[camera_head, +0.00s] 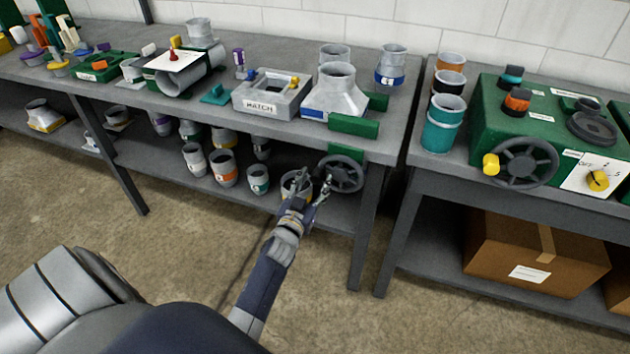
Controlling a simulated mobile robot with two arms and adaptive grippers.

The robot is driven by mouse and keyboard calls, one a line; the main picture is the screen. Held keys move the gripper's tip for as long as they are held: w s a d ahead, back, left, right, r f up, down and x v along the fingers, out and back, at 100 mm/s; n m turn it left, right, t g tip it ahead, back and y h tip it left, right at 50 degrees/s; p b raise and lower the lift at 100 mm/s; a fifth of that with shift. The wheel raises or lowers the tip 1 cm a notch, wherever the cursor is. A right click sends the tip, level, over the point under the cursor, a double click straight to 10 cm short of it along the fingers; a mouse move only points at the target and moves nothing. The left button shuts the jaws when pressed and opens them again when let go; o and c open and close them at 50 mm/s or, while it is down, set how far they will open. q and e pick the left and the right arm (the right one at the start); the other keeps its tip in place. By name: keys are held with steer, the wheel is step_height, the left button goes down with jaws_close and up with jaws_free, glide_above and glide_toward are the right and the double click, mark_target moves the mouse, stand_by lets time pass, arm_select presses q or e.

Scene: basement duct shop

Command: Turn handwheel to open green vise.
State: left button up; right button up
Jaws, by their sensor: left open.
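The green vise (353,126) is at the front right edge of the long grey bench. Its front jaw is a green bar, and a second green piece shows behind it, with a gap between them. The dark grey handwheel (341,175) is below the bench edge, under the vise's green lower block. My left gripper (315,179) is open and empty, with its fingers pointing up at the left side of the handwheel. I cannot tell whether a finger touches the rim. My right gripper is not in view.
The lower shelf holds several round fittings behind my gripper. On the right bench, a green machine (545,125) has another handwheel (527,162) and yellow knobs. A cardboard box (535,255) sits below.

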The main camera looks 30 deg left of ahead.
arm_select(q)
steer(key=shift+w+a, duration=0.1)
steer(key=shift+w, duration=0.35)
